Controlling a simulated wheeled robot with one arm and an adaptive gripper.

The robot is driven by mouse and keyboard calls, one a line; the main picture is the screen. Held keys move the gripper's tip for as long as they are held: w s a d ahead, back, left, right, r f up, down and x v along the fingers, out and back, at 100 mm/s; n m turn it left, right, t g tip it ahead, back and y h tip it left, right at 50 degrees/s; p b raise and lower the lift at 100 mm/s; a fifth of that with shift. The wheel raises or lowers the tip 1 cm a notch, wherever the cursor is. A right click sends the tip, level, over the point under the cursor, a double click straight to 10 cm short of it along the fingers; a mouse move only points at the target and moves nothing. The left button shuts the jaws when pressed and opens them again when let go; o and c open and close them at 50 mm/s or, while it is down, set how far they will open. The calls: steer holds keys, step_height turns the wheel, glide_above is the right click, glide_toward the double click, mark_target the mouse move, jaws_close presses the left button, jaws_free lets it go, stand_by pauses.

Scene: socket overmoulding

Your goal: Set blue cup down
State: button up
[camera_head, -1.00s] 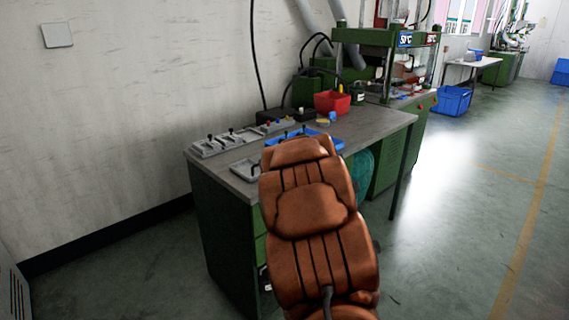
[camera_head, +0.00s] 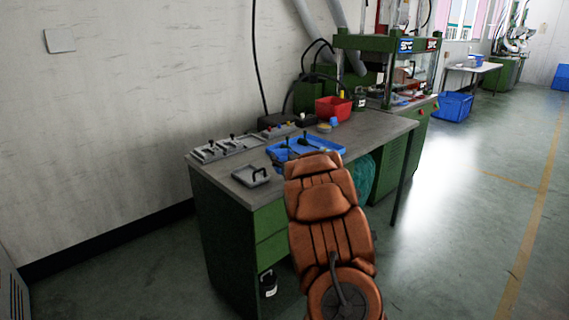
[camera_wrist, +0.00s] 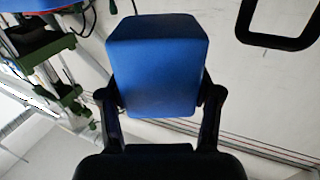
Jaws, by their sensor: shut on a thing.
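The blue cup (camera_wrist: 157,65) shows in the wrist view as a smooth, box-like blue shape in the middle. My gripper (camera_wrist: 160,98) is shut on it, with one dark finger on each side. In the head view my brown arm hides the gripper and the held cup. The arm's far end is over the front of the workbench (camera_head: 375,129), beside the blue tray (camera_head: 277,153). Whether the cup touches any surface cannot be told.
A grey plate with a black handle (camera_head: 254,174) lies at the bench's front left. Grey fixtures (camera_head: 222,149) are behind it. A red bin (camera_head: 332,108) and a small blue item (camera_head: 334,121) are further back. A green press (camera_head: 388,42) stands beyond. Bare benchtop shows at right.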

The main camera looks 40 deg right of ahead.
mark_target(285, 154)
steer(key=shift+w+d+f, duration=0.15)
steer(key=shift+w+d, duration=1)
steer(key=shift+d, duration=0.2)
steer(key=shift+d+f, duration=0.1)
steer(key=shift+f, duration=1.7)
steer(key=shift+f, duration=0.1)
steer(key=o, duration=1.1)
steer(key=v, duration=1.2)
